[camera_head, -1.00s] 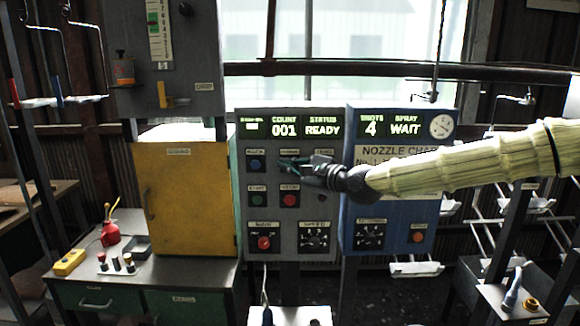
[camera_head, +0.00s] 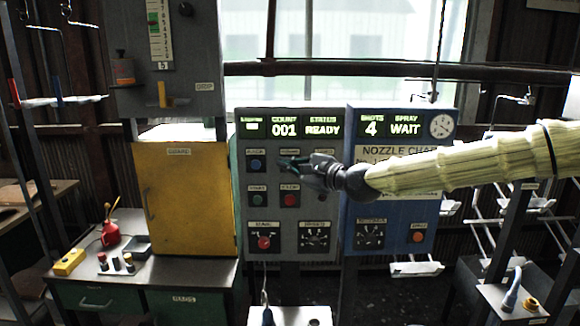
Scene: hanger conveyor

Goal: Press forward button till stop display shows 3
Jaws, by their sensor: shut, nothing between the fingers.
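The grey control panel (camera_head: 318,180) stands in the middle, with a display strip (camera_head: 291,124) on top. It reads COUNT 001 and STATUS READY; the small window at its left end (camera_head: 255,126) is too small to read. A blue button (camera_head: 256,165) sits at the upper left of the panel, a dark green one (camera_head: 257,199) below it and a red one (camera_head: 290,199) to its right. My gripper (camera_head: 284,162) is shut and empty, fingertips pointing left at the upper middle button position. It hides whatever button is there; I cannot tell whether it touches.
The blue spray cabinet (camera_head: 393,236) adjoins on the right; its display reads SHOTS 4 and SPRAY WAIT. A yellow cabinet (camera_head: 187,205) and green bench (camera_head: 215,274) stand left. A red knob (camera_head: 264,242) and a dial (camera_head: 315,237) are lower on the grey panel.

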